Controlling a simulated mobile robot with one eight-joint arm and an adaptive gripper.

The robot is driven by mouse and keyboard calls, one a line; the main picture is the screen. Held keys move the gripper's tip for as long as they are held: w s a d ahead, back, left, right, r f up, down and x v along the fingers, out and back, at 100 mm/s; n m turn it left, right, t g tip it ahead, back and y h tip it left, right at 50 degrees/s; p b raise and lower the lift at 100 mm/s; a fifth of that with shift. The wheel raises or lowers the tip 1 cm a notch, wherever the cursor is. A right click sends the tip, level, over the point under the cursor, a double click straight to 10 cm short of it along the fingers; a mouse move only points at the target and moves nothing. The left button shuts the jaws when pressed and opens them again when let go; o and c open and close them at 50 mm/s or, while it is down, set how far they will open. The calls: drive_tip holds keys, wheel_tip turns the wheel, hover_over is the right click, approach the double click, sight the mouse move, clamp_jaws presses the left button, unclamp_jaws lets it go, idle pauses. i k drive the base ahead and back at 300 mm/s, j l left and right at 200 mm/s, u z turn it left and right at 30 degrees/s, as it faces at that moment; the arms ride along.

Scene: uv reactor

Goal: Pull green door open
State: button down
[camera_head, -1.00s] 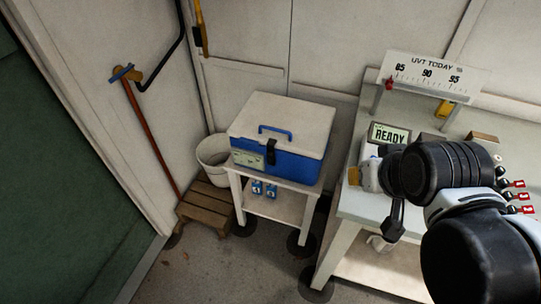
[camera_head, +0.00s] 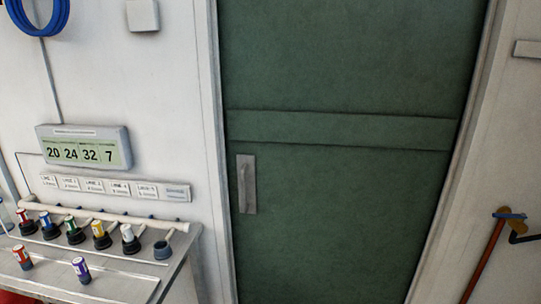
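The green door (camera_head: 345,75) stands in the middle of the head view and looks closed in its pale frame. A raised green band crosses it at mid height. A grey metal handle plate with a pull (camera_head: 246,184) sits near its left edge, below the band. The door's bottom is out of the frame. My gripper is not in view, nor is any part of my arm.
At left, a metal bench (camera_head: 120,285) holds several black holders with coloured caps (camera_head: 75,230). A display reading 20 24 32 7 (camera_head: 84,148) hangs above it. A red-handled tool (camera_head: 484,260) leans at the right wall. The door front looks clear.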

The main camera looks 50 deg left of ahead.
sight(343, 119)
drive_tip(key=u, duration=1.5)
drive_tip(key=i+j, duration=0.25)
drive_tip(key=i, duration=0.25)
drive_tip(key=i+j, duration=0.25)
drive_tip(key=i, duration=0.3)
